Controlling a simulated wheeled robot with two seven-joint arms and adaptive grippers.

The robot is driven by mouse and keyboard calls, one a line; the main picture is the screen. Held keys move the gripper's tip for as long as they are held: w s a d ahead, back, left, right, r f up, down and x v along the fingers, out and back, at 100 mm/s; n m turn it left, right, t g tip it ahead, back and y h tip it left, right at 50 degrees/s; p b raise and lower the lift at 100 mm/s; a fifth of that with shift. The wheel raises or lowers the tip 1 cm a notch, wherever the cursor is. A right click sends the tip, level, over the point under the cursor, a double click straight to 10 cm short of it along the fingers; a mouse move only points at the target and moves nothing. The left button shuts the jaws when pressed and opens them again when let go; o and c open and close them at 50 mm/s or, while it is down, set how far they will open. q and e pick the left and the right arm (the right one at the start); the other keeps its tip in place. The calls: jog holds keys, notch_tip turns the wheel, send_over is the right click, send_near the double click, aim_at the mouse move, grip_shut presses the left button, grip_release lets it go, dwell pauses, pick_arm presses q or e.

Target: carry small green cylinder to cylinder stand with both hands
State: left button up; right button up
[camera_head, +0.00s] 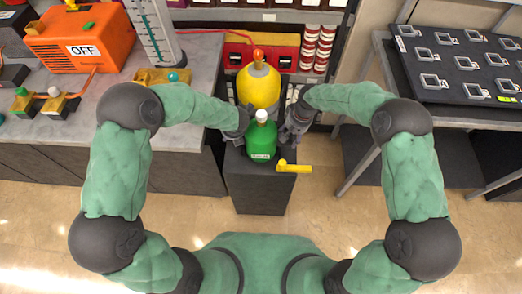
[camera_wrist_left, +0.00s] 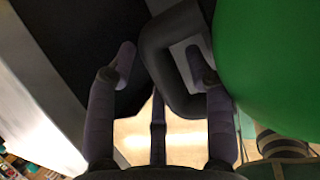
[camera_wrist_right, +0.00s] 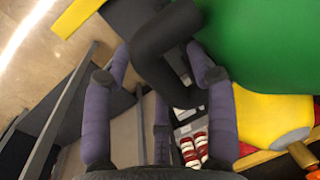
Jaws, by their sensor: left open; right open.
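The small green cylinder (camera_head: 262,144), with a white cap, stands upright on a dark grey box-like base (camera_head: 262,195) in the head view. My left gripper (camera_head: 240,132) is at its left side and my right gripper (camera_head: 289,130) at its right side. Both are open. In the left wrist view, a dark loop-shaped handle (camera_wrist_left: 160,50) lies between the spread fingers, beside the green cylinder (camera_wrist_left: 270,60). In the right wrist view, a dark bent handle (camera_wrist_right: 150,50) lies between the fingers, beside the green cylinder (camera_wrist_right: 260,40). I cannot tell which thing is the cylinder stand.
A yellow cylinder (camera_head: 258,86) stands just behind the green one. A yellow handle (camera_head: 293,168) sticks out right of the base. A grey bench (camera_head: 190,100) is at left, a table with a black panel (camera_head: 455,65) at right. The floor in front is clear.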

pick_arm(q)
jog(key=shift+d+r, duration=0.15)
jog(key=shift+r, duration=0.4)
pick_arm(e)
jog(key=shift+d, duration=0.1)
pick_arm(q)
jog(key=v, duration=1)
jog(key=shift+s+r, duration=0.25)
jog(key=shift+s, duration=0.15)
pick_arm(e)
notch_tip(320, 180, up, 12)
jog(key=d, duration=0.2)
jog(key=shift+f, duration=0.15)
